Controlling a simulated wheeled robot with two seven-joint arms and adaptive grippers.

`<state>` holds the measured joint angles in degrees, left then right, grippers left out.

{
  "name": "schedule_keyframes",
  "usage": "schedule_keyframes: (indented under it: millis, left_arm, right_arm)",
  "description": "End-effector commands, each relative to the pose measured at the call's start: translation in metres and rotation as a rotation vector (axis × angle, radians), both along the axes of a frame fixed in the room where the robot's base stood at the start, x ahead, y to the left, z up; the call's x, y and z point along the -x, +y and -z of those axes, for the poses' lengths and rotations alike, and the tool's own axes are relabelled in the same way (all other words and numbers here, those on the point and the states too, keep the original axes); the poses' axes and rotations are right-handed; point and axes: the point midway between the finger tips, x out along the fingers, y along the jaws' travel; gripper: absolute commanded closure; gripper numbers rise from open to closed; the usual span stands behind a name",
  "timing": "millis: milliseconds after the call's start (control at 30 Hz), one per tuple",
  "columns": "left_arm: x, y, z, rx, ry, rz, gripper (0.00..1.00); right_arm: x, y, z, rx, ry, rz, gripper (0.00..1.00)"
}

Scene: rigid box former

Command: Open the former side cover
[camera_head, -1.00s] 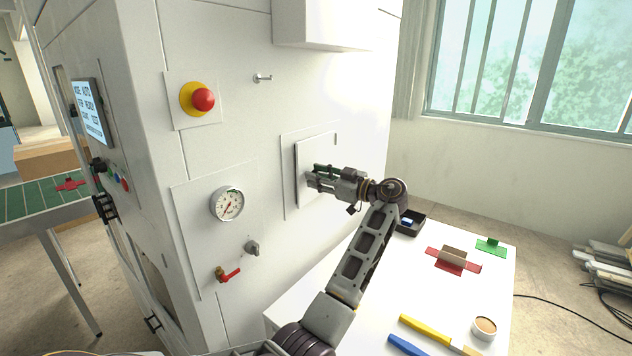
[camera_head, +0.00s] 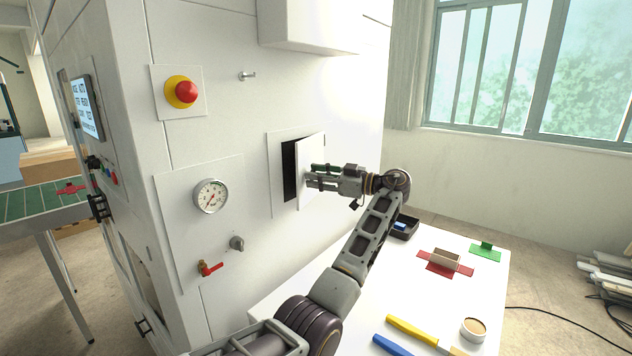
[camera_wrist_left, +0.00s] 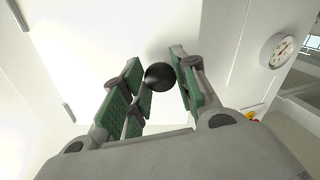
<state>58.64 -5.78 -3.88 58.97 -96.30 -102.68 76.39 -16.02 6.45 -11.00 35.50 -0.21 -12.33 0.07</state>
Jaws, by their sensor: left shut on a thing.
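The former side cover (camera_head: 313,150) is a white panel on the side of the machine. It stands partly open, swung out on its right side, with a dark gap (camera_head: 290,172) along its left. My left gripper (camera_head: 310,180) is at the cover's face. In the left wrist view the green-padded fingers (camera_wrist_left: 160,92) are around a dark round knob (camera_wrist_left: 159,76) on the white cover (camera_wrist_left: 100,50). The gripper hides the knob in the head view. My right gripper does not show.
The white machine carries a red stop button (camera_head: 186,91), a gauge (camera_head: 211,196), a grey knob (camera_head: 237,243) and a red-handled valve (camera_head: 209,268). A white table (camera_head: 372,305) stands below my arm with several small items on it. A small hook (camera_head: 247,76) sticks out above.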

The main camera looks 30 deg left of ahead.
Motion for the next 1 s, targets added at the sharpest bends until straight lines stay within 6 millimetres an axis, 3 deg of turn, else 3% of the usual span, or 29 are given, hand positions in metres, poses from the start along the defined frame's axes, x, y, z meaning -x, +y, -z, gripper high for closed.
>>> schedule_keyframes:
  millis: [300,1000]
  left_arm:
    - [-0.006,-0.007,0.001,0.002,0.002,-0.049,1.0]
    - [-0.008,-0.017,-0.001,-0.004,0.001,-0.138,1.0]
  right_arm:
    - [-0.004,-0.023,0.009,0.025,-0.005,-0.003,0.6]
    - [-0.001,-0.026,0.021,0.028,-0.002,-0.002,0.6]
